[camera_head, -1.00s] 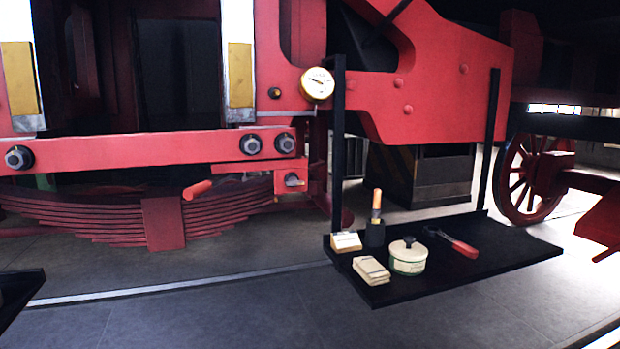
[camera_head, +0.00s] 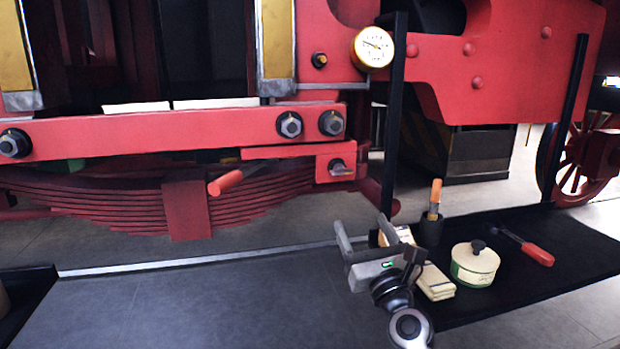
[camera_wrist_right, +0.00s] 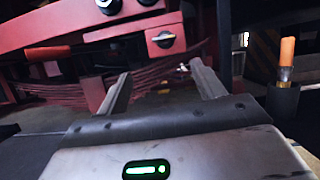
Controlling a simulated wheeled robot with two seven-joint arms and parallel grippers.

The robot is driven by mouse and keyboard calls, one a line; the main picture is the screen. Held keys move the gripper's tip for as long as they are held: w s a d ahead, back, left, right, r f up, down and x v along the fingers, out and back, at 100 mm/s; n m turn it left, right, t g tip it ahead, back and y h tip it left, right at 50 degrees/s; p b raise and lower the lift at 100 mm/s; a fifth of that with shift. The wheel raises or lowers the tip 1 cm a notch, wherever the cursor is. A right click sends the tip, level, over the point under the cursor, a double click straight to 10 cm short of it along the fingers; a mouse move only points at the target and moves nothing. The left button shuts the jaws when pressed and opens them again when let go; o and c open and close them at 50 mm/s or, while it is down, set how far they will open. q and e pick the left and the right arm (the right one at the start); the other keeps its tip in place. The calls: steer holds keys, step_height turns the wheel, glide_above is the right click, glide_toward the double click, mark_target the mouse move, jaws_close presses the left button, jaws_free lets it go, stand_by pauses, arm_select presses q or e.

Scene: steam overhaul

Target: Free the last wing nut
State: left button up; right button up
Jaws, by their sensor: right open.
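A grey wing nut (camera_head: 338,167) sits on the small red block (camera_head: 322,168) below the red beam, at the right end of the leaf spring. In the right wrist view the wing nut (camera_wrist_right: 164,40) shows straight beyond the fingers. My right gripper (camera_head: 363,230) is open and empty, its fingers pointing towards the locomotive. It is below and a little right of the wing nut, clearly apart from it. Its two fingers also show spread in the right wrist view (camera_wrist_right: 161,72). My left gripper is not in view.
Hex nuts (camera_head: 290,125) sit on the red beam (camera_head: 190,132). A red round handle (camera_head: 226,182) sticks out left of the block. A black shelf (camera_head: 560,262) at right holds a brush in a cup (camera_head: 430,230), a lidded tin (camera_head: 474,266), cloths (camera_head: 436,283) and a red-handled tool (camera_head: 537,254).

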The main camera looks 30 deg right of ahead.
mark_target(341, 170)
steer(key=shift+m, duration=0.3)
steer(key=x, duration=0.5)
steer(key=p+x, duration=0.1)
steer(key=x, duration=0.4)
steer(key=d+x, duration=0.1)
steer(key=x, duration=0.5)
steer(key=shift+s+r, duration=0.15)
steer(key=c, duration=1)
